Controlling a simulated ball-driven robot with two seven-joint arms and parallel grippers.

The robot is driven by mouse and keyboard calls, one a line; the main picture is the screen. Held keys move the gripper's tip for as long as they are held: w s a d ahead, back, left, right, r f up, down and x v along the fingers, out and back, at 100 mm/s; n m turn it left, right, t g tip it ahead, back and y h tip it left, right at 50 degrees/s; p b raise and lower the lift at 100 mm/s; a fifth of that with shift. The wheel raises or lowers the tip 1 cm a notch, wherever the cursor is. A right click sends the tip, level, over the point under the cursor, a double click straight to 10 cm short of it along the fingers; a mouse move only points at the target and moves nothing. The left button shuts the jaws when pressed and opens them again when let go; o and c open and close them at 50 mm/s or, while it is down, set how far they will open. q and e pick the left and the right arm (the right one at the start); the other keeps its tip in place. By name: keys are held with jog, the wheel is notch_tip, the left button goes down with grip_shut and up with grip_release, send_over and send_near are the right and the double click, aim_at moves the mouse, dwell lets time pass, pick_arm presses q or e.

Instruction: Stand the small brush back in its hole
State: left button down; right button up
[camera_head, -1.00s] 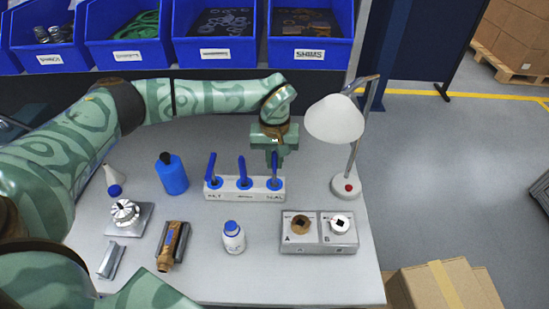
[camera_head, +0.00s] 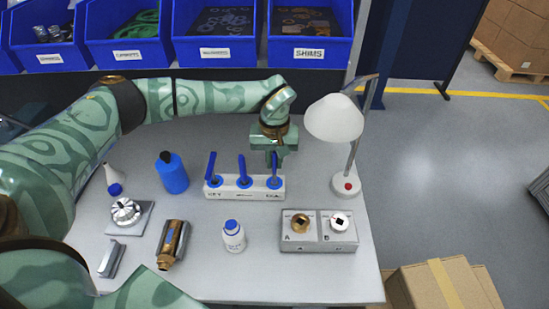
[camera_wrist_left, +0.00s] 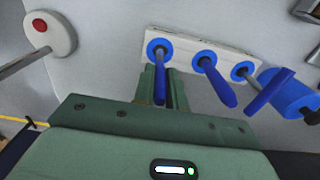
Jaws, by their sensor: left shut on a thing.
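The pale holder block (camera_head: 226,194) stands on the bench with three blue-handled tools upright in a row, each at a blue collar. The right-hand one, which I take to be the small brush (camera_head: 274,170), stands at the right-end collar. My left gripper (camera_head: 272,157) reaches down behind its handle and is shut on it. In the left wrist view the gripper (camera_wrist_left: 161,92) closes around this blue handle (camera_wrist_left: 160,86), whose foot meets the collar. Bristles are hidden. The block's lettering is too small to read surely. My right gripper is out of view.
A white lamp (camera_head: 334,118) stands close on the right. A blue bottle (camera_head: 172,176) is on the left, a white bottle (camera_head: 233,237) in front, and a grey A/B fixture (camera_head: 318,243) front right. Blue bins (camera_head: 215,30) line the back.

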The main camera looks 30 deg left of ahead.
pick_arm(q)
jog(key=shift+f+b, duration=0.5)
jog(key=shift+f, duration=0.75)
dwell(0.5)
jog(key=c, duration=1.3)
grip_release()
jog(key=shift+c, duration=0.2)
notch_tip(320, 180, up, 16)
jog(key=p, duration=0.2)
jog(key=shift+r, duration=0.15)
